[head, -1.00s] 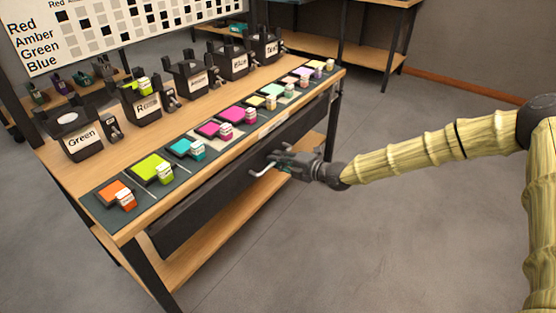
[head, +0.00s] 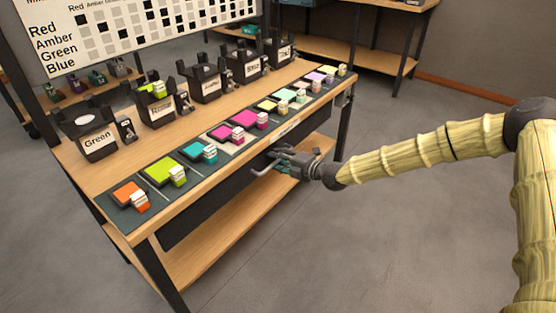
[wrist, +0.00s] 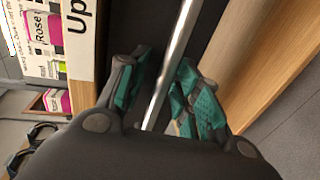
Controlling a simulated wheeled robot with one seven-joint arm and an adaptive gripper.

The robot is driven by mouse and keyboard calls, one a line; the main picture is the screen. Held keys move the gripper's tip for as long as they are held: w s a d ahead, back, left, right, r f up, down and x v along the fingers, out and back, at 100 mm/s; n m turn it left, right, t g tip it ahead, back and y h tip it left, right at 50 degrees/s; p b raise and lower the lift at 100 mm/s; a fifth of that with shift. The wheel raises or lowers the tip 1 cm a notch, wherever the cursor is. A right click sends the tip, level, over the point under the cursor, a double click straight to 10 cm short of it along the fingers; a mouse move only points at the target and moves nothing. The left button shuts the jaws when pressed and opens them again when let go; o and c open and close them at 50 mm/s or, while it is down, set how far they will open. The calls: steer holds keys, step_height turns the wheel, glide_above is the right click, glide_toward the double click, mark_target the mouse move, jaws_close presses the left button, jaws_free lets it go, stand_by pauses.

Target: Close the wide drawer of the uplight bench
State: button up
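The wide drawer (head: 205,205) has a long dark front under the uplight bench's wooden top (head: 107,218). Its front sits at or close under the top's front edge; I cannot tell if a small gap is left. Its silver bar handle (head: 262,172) shows beside my gripper (head: 283,162) in the head view. In the wrist view the handle (wrist: 173,62) runs between the two green-padded fingers of my gripper (wrist: 163,95). The fingers stand apart with visible space beside the bar, so they look open around it. The drawer's inside is hidden.
Coloured gel pieces with small labelled blocks (head: 197,152) line the bench's front. Black labelled fixtures (head: 92,135) stand behind them. A wooden lower shelf (head: 215,248) lies below the drawer. Another bench (head: 345,55) is at the back. The grey floor (head: 400,240) in front is clear.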

steer(key=shift+d, duration=0.1)
steer(key=v, duration=1.2)
steer(key=shift+f, duration=0.1)
stand_by(0.4)
